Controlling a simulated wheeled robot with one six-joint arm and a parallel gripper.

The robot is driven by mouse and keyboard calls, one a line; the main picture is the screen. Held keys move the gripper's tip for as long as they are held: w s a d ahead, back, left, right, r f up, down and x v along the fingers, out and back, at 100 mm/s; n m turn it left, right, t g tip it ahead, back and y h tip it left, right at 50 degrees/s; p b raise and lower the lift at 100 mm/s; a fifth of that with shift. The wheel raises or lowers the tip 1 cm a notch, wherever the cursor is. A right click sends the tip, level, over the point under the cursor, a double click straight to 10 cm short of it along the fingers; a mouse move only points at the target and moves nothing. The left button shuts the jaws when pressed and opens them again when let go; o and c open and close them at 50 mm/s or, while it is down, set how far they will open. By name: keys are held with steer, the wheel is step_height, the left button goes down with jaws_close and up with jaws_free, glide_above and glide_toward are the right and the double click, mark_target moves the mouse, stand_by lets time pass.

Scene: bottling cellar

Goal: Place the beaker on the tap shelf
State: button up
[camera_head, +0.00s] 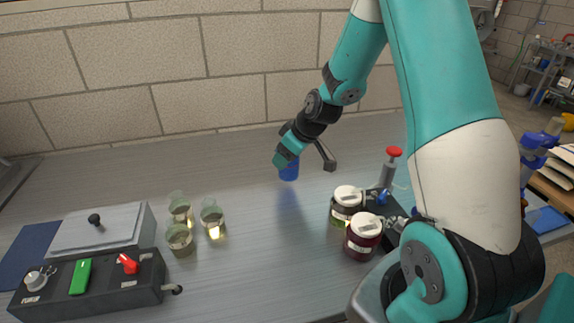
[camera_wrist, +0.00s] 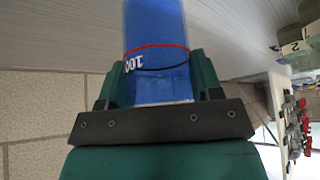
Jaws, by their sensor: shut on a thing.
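My gripper (camera_head: 288,158) is shut on a blue beaker (camera_head: 289,172), which shows below the fingers in the head view. In the wrist view the beaker (camera_wrist: 157,70) sits between the green fingers, with a red line, a dark line and a "100" mark on its side. Its blue reflection shows on the grey bench top (camera_head: 275,240); I cannot tell whether its base touches the bench. A grey tap-like post with a red top (camera_head: 393,152) stands to the right, by a dark block partly hidden by jars and my arm. I cannot tell which part is the tap shelf.
Two white-lidded jars, one green (camera_head: 345,215) and one dark red (camera_head: 362,246), stand before the post. Three glasses of yellowish liquid (camera_head: 181,240) stand left. A dark switch box (camera_head: 95,285) and grey box (camera_head: 100,232) are far left. The middle bench is clear.

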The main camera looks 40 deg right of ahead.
steer(key=shift+f, duration=1.65)
steer(key=shift+f, duration=0.2)
steer(key=o, duration=0.9)
steer(key=shift+r, duration=0.15)
